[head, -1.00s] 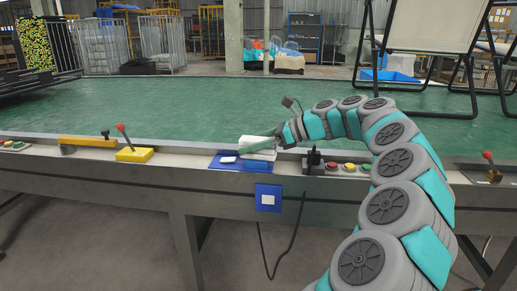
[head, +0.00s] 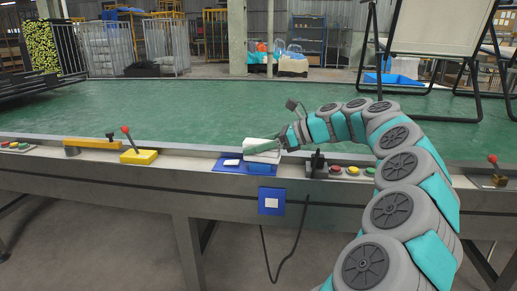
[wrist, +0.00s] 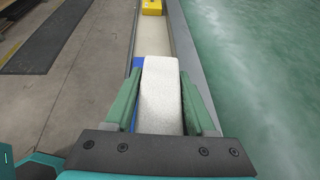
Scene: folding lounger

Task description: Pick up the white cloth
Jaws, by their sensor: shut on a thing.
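The white cloth (head: 262,148) is a pale folded block above the blue mat (head: 229,168) on the table's front ledge. In the wrist view the cloth (wrist: 161,92) fills the space between the two green fingers. My gripper (head: 264,147) is shut on the cloth from the right side; in the wrist view my gripper (wrist: 160,100) has a finger along each side of it. I cannot tell whether the cloth touches what lies under it. A small white item (head: 231,162) lies on the mat to the left.
A black joystick box (head: 317,165) with coloured buttons (head: 351,170) stands right of the mat. A yellow lever box (head: 139,156) and a yellow bar (head: 92,144) are on the ledge to the left. The green tabletop (head: 150,110) behind is mostly clear.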

